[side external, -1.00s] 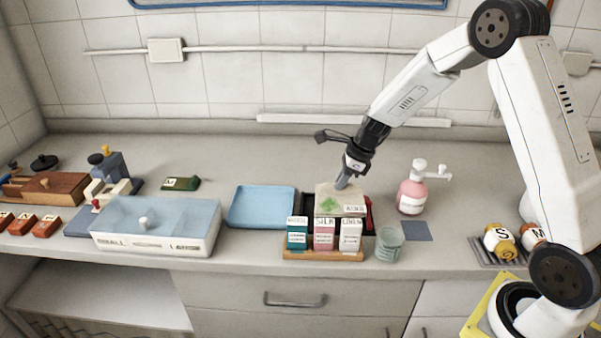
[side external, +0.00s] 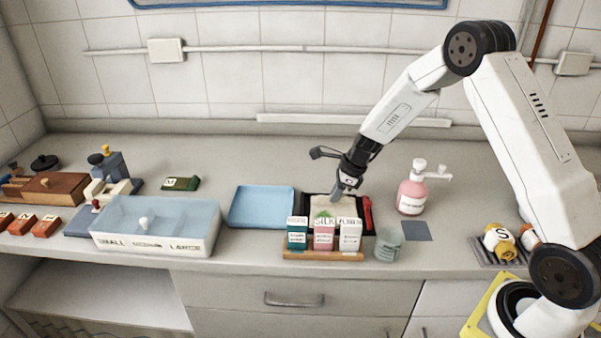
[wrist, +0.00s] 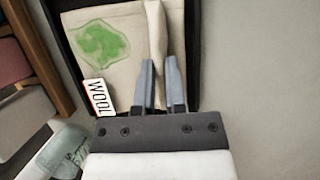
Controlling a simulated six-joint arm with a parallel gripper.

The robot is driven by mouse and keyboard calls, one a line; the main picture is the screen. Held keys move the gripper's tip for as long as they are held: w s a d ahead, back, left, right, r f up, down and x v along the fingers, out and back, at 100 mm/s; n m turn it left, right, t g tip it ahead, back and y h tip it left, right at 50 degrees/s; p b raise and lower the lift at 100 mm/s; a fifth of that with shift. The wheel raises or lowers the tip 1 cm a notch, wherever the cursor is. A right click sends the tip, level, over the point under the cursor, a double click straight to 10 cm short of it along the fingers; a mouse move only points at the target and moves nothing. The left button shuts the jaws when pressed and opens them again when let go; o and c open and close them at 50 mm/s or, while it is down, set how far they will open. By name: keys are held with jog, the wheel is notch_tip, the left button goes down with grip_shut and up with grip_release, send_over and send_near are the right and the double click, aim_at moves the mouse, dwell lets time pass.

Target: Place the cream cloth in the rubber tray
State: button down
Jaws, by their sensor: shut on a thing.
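The cream cloth (side external: 322,204) has a green stain and a white tag reading WOOL, seen in the wrist view (wrist: 124,50). It lies within the walls of the black tray (side external: 305,202), whose dark rim also shows in the wrist view (wrist: 192,50). My gripper (side external: 337,193) is shut on a raised fold of the cloth, near the cloth's right side in the wrist view (wrist: 159,66). In the side view, small boxes hide the tray's front. I cannot tell whether the whole cloth rests on the tray floor.
Boxes on a wooden stand (side external: 323,254) are in front of the tray. A red-handled tool (side external: 367,206) is at its right side, and a blue tray (side external: 262,206) at its left. A glass (side external: 389,244) and a pink soap bottle (side external: 411,196) stand to the right.

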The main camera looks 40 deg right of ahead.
jog(key=shift+f, duration=0.1)
jog(key=c, duration=0.7)
grip_release()
jog(key=v, duration=1.2)
